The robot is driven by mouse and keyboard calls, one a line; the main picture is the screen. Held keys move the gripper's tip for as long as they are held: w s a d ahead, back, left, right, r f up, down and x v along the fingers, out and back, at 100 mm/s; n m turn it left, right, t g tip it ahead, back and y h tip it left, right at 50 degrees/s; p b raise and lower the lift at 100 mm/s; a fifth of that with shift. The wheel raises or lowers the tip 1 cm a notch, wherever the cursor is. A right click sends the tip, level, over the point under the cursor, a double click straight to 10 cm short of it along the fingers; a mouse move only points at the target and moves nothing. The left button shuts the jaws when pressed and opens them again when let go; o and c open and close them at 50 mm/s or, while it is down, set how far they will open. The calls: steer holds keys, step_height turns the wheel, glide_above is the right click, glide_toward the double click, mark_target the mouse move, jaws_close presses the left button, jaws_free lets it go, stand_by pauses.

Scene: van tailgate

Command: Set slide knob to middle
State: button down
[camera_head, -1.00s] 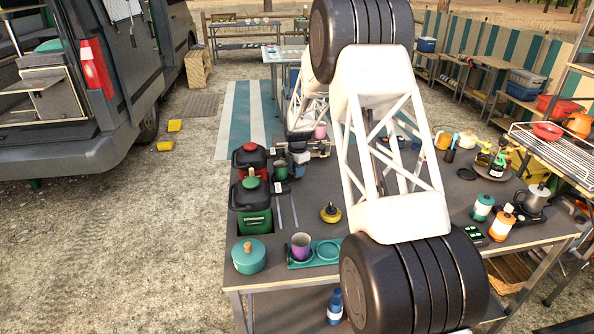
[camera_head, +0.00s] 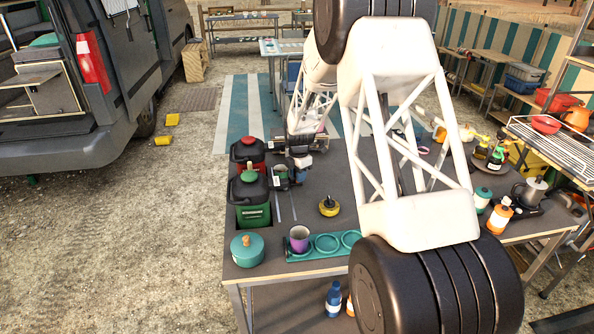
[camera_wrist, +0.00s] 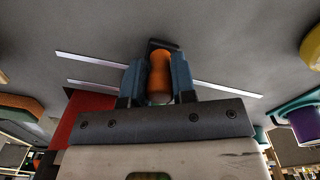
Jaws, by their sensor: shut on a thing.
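The slide knob is an orange grip (camera_wrist: 160,72) with a dark top, upright in the wrist view. My gripper (camera_wrist: 158,80) has its blue fingers on either side of it and is shut on it. Two pale parallel strips (camera_wrist: 92,59) lie on the grey tabletop around it. One strip emerges on both sides of the fingers, with the knob about midway between its visible ends. The other goes behind my gripper. In the head view the strips (camera_head: 293,206) run beside the green canister, and my gripper (camera_head: 299,176) is at their far end; the knob cannot be made out there.
A green canister (camera_head: 249,213) and a red one (camera_head: 245,151) stand left of my gripper. A yellow-and-black item (camera_head: 329,207) lies to its right. A purple mug (camera_head: 299,240) sits on a teal tray (camera_head: 352,238) near the front edge, beside a teal pot (camera_head: 247,250).

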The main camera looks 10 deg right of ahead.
steer(key=shift+s, duration=1.85)
steer(key=c, duration=0.9)
jaws_free()
steer(key=shift+r, duration=3.9)
